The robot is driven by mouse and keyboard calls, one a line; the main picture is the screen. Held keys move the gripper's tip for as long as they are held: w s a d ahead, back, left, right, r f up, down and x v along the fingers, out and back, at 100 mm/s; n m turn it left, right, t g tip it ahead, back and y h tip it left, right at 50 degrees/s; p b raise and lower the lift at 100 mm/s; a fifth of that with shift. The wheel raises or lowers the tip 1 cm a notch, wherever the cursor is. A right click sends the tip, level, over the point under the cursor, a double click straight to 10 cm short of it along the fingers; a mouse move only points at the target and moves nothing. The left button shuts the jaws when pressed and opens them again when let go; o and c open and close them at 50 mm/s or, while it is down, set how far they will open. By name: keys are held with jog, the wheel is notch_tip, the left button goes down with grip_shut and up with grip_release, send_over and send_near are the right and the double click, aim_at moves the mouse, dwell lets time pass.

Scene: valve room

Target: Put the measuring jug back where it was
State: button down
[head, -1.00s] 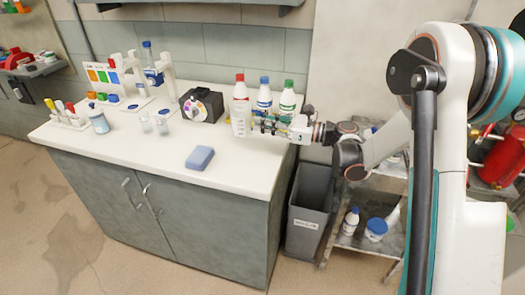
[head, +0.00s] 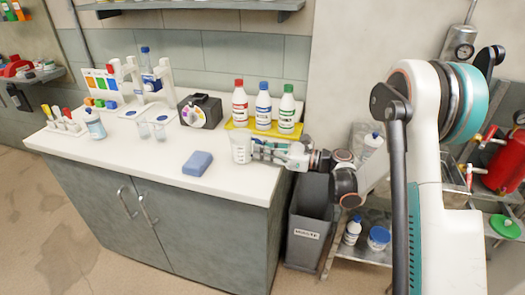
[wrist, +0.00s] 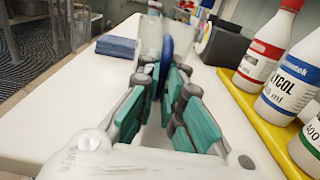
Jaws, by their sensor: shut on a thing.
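The measuring jug (head: 241,149) is a small translucent vessel at the right part of the white worktop, in front of the red-capped bottle. My gripper (head: 257,150) reaches in from the right, level with the jug, and is shut on it. In the wrist view, my gripper's green-padded fingers (wrist: 158,95) point away over the worktop, and the translucent jug (wrist: 151,38) shows blurred at their far end. I cannot tell whether the jug's base touches the worktop.
A yellow tray (head: 232,126) holds red-, blue- and green-capped bottles just behind my gripper.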

jog(key=c, duration=1.7)
grip_release()
jog(key=shift+f, duration=0.1)
jog(key=shift+d, duration=0.1)
jog(key=p+v, duration=0.4)
jog(key=v, duration=0.7)
jog(key=shift+s+d, duration=0.2)
jog(key=shift+d, duration=0.15)
